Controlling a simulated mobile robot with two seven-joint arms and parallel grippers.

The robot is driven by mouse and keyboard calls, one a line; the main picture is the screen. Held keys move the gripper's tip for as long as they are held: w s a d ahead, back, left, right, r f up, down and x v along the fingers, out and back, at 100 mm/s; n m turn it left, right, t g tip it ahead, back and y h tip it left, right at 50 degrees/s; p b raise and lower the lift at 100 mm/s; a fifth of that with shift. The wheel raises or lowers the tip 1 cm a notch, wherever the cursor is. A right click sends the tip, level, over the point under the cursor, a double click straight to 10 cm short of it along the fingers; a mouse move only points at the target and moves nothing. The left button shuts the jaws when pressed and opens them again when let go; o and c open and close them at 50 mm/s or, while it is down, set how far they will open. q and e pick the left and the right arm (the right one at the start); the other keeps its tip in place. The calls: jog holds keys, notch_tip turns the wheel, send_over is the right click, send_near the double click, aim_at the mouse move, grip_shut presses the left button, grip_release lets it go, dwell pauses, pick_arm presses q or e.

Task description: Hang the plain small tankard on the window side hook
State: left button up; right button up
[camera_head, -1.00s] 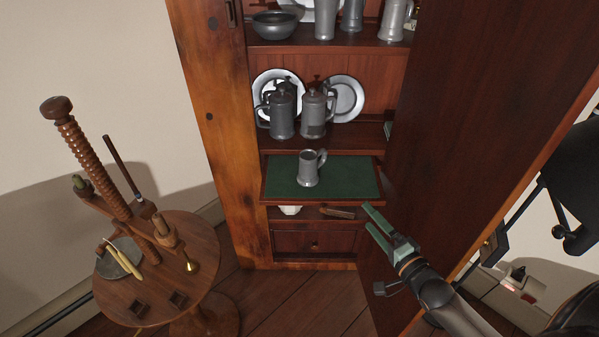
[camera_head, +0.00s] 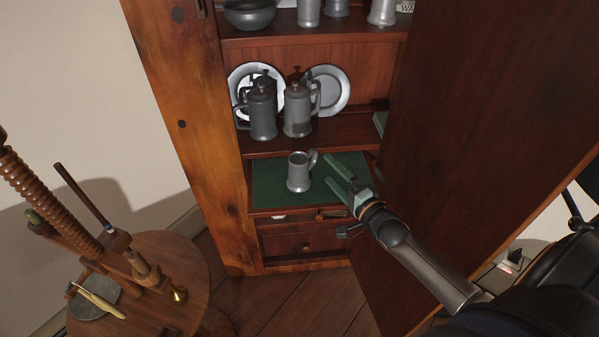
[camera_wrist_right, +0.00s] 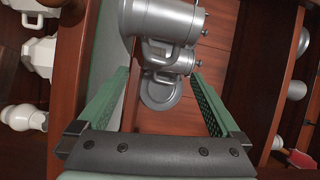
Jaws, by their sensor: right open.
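The plain small tankard (camera_head: 299,173), grey pewter with no lid, stands upright on the green-lined pull-out shelf (camera_head: 268,192), its handle toward the right. In the right wrist view a near pewter tankard (camera_wrist_right: 165,20) shows beyond the fingertips, with its handle toward me; it seems to be this one. My right gripper (camera_head: 336,172) is open and empty, just right of the tankard's handle and apart from it. Its two green fingers (camera_wrist_right: 160,92) are spread wide in the right wrist view. My left gripper is not in view. I cannot make out any hook.
Two lidded tankards (camera_head: 262,108) (camera_head: 298,108) and two plates (camera_head: 330,90) stand on the shelf above. The open cupboard door (camera_head: 470,130) rises close on the right of my arm. A round wooden stand (camera_head: 180,255) with a screw post is at the left.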

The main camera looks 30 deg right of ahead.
aim_at(315, 156)
jog(key=shift+w+a+b, duration=0.2)
jog(key=shift+w+b, duration=0.1)
jog(key=shift+w, duration=1.15)
jog(key=shift+w+a+b, duration=0.15)
jog(key=shift+w+b, duration=0.15)
jog(key=shift+w, duration=1.15)
grip_shut()
